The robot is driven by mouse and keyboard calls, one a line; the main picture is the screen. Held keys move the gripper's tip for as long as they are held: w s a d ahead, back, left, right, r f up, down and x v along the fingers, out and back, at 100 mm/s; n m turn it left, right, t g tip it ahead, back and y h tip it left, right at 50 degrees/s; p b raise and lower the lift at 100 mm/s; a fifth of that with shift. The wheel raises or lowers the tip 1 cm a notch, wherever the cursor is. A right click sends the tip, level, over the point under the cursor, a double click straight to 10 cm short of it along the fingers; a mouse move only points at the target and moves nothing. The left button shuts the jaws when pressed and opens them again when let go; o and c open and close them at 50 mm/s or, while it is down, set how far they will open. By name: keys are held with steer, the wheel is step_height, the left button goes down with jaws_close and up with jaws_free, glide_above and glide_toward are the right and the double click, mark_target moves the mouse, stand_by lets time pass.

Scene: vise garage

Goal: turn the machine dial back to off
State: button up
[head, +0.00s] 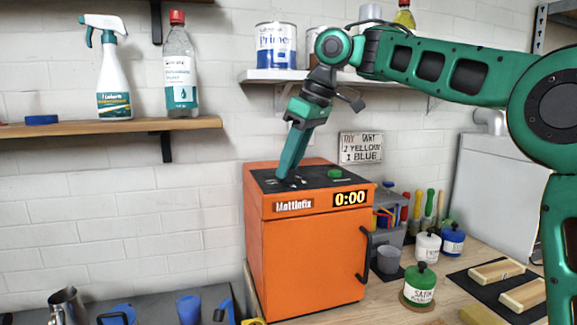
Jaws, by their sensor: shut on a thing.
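My gripper (289,180) reaches down from above onto the left part of the top panel. It is shut on the dial there, which its fingers mostly hide. The dial's pointer position cannot be made out. A green button (334,174) sits on the right part of the same panel, apart from my gripper.
A shelf with paint cans (276,45) is behind my arm. Right of the machine are a grey cup (388,260), a green-lidded pot (419,285), white and blue pots, and brushes. A wooden shelf (110,127) with bottles is at the left. The air left of the machine is clear.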

steer(key=shift+d+f, duration=0.15)
steer(key=shift+d, duration=0.05)
steer(key=o, duration=1)
steer(key=shift+w, duration=0.1)
steer(key=shift+o, duration=0.2)
steer(key=v, duration=1)
steer(key=shift+r, duration=0.35)
steer(key=shift+d, duration=0.1)
